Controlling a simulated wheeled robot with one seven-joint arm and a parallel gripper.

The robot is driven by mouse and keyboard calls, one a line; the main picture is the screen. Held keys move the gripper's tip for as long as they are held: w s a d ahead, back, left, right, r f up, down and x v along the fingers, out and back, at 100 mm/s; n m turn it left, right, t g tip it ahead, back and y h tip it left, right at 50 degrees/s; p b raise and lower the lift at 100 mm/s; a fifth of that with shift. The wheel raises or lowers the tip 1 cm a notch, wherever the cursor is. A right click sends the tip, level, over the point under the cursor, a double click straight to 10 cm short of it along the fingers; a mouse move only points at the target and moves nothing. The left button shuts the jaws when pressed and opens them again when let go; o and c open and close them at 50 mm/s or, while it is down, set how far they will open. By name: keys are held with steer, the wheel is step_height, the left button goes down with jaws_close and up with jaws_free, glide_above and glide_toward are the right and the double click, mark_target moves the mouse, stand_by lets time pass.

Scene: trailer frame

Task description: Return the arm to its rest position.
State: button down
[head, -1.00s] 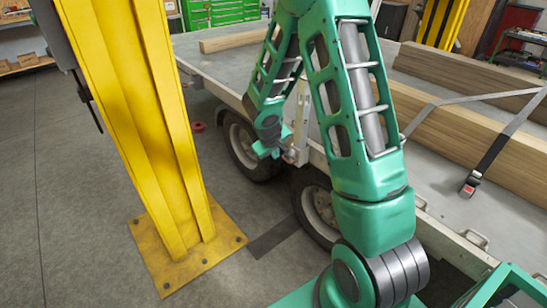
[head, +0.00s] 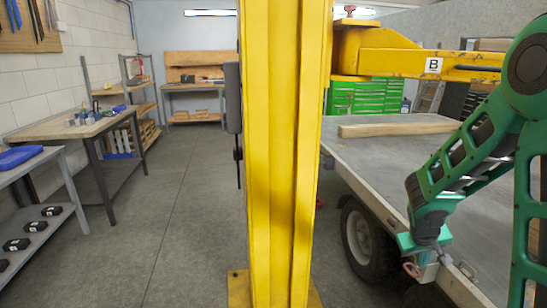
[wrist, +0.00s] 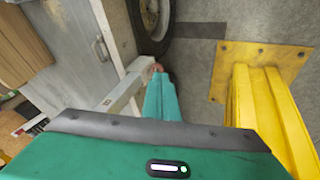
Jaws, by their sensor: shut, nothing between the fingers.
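My green arm reaches down from the right edge of the head view. My gripper (head: 408,243) is at its lower end, beside the near side of the trailer (head: 385,160), in front of a wheel (head: 358,238). Its teal fingers (wrist: 162,100) show in the wrist view, shut with nothing between them. They are close to a pale metal fitting (wrist: 122,88) with a reddish end (wrist: 157,68) on the trailer's side. I cannot tell whether they touch it.
A yellow post (head: 280,150) stands left of my arm; its base plate (wrist: 290,58) shows in the wrist view. A yellow boom (head: 420,65) crosses above the trailer. A wood beam (head: 395,129) lies on the bed. Workbenches (head: 70,125) stand left; the floor between is clear.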

steer(key=s+a+r+m+g+y, duration=0.1)
steer(key=s+r, duration=0.3)
steer(key=s, duration=0.6)
steer(key=s+a+r+m+g+y, duration=0.1)
steer(key=s+r, duration=0.4)
steer(key=s, duration=0.6)
steer(key=s+a+r+m+g+y, duration=0.1)
steer(key=s+a+r+m+y, duration=0.1)
steer(key=s, duration=0.8)
step_height(320, 180, up, 2)
steer(key=shift+s+a+r+m+g+y, duration=0.2)
steer(key=shift+a+m+g+y, duration=0.15)
steer(key=shift+m, duration=0.45)
steer(key=shift+d, duration=0.15)
